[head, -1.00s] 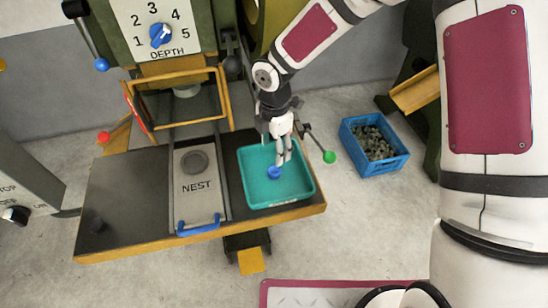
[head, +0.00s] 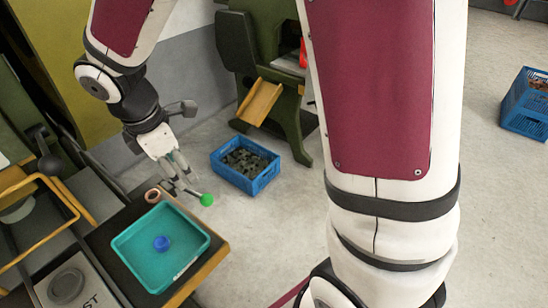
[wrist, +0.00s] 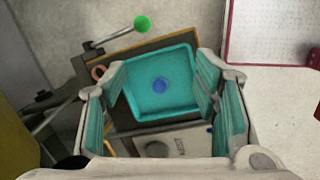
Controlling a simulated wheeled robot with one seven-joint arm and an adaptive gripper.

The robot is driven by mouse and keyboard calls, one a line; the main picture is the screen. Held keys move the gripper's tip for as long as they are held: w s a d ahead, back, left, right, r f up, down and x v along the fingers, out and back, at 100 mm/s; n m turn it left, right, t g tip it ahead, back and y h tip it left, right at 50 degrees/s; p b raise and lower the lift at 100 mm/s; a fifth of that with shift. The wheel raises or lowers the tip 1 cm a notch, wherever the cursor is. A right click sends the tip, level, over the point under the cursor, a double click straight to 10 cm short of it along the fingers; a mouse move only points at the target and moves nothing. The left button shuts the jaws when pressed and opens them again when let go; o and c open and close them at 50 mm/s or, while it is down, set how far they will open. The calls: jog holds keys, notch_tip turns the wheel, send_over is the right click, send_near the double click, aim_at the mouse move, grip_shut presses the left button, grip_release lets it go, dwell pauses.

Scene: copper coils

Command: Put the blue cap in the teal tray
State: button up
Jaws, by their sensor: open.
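The blue cap (head: 162,243) lies on the floor of the teal tray (head: 128,236), near its middle. The tray sits on the dark machine table. In the wrist view the cap (wrist: 160,85) shows inside the tray (wrist: 188,60), between and beyond my spread fingers. My gripper (head: 182,188) is open and empty. In the head view it is above and behind the tray, apart from the cap. In the wrist view my gripper (wrist: 165,100) has its fingers at left and right, with nothing between them.
A copper ring (head: 152,195) lies on the table behind the tray. A lever with a green knob (head: 207,199) sticks out close to my gripper. A blue crate of dark pieces (head: 268,177) stands on the floor. The NEST plate (head: 85,287) is left of the tray.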

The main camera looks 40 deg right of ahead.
jog(key=s+d+r+m+t, duration=0.1)
jog(key=s+d+r+m, duration=0.6)
jog(key=s+r+m, duration=0.15)
jog(key=s+d+r+m+y, duration=0.1)
jog(key=s+r+m, duration=0.1)
jog(key=s+m, duration=0.2)
jog(key=s+d+r+m+t+y, duration=0.1)
jog(key=s+r+m, duration=0.1)
jog(key=s+m, duration=0.3)
jog(key=s, duration=0.3)
jog(key=shift+s+d+t, duration=0.25)
jog(key=shift+s+t, duration=0.05)
jog(key=shift+r+p, duration=0.5)
jog(key=shift+r, duration=0.1)
